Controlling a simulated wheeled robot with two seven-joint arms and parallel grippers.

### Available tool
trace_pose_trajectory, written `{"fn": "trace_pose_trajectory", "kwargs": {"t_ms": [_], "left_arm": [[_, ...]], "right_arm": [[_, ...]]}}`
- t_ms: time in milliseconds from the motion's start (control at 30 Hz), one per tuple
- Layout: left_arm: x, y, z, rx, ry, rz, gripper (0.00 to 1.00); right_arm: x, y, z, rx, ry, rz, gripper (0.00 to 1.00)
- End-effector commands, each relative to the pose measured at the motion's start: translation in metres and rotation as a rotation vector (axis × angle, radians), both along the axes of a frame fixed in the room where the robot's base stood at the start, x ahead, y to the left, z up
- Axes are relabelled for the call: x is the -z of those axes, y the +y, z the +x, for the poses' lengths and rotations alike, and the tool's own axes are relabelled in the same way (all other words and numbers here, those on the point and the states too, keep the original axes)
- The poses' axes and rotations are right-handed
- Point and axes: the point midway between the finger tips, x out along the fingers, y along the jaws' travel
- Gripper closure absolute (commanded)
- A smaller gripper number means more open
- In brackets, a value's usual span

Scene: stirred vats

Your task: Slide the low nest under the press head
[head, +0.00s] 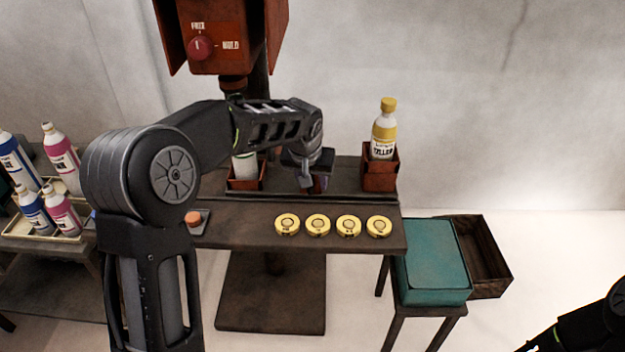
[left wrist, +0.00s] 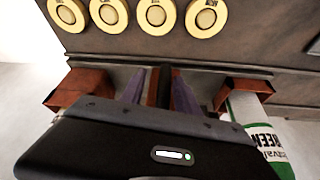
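The lower-looking nest (head: 246,184) is at left, roughly below the red press head (head: 232,84), holding a white and green bottle (head: 245,165) partly hidden by my arm. The taller nest (head: 380,180) is at right with a yellow-capped bottle (head: 384,130). My left gripper (head: 318,183) points down between them. In the left wrist view its fingers (left wrist: 157,88) stand apart, with a narrow red and black upright piece (left wrist: 153,86) between them; whether they press on it is unclear. My right gripper is out of frame.
Several yellow discs (head: 318,225) lie along the bench front (head: 250,238). An orange button (head: 193,218) is at left. The press switch (head: 200,47) is marked with two positions. A teal box (head: 433,262) and brown crate (head: 483,255) stand right; bottles (head: 60,152) stand left.

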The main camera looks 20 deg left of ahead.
Motion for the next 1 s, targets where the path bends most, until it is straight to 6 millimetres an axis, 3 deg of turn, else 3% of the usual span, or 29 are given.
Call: {"fn": "trace_pose_trajectory", "kwargs": {"t_ms": [233,667,1000], "left_arm": [[-0.01,0.0,-0.004,-0.001,-0.002,0.0,0.62],[-0.068,-0.004,-0.027,0.0,-0.002,-0.001,0.62],[-0.072,-0.004,-0.03,0.001,0.0,0.0,0.62]], "right_arm": [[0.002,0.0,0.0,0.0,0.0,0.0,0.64],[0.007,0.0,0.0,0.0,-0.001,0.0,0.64],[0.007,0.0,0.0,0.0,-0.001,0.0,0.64]]}}
